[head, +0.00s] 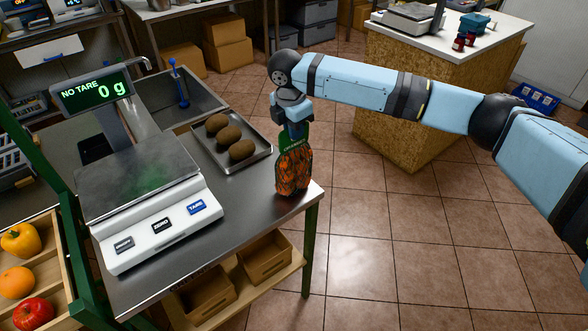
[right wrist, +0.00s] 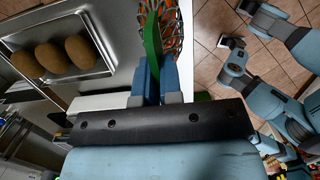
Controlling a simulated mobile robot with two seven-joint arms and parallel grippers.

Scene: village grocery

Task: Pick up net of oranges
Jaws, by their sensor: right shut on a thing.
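The net of oranges (head: 294,172) is an upright mesh bag with a green label at its top. It is at the right corner of the steel counter, and I cannot tell whether its base touches the top. My right gripper (head: 295,130) is shut on the top of the net from above. In the right wrist view, the blue fingers (right wrist: 158,85) are close together, with a green strip between them and the orange mesh (right wrist: 174,30) beyond. My left gripper does not show clearly in either view.
A metal tray (head: 262,153) with brown kiwi-like fruit lies left of the net. A scale (head: 160,236) reading 0 g stands nearer on the counter (head: 250,205). A produce crate (head: 70,262) is at the lower left. Tiled floor is open to the right.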

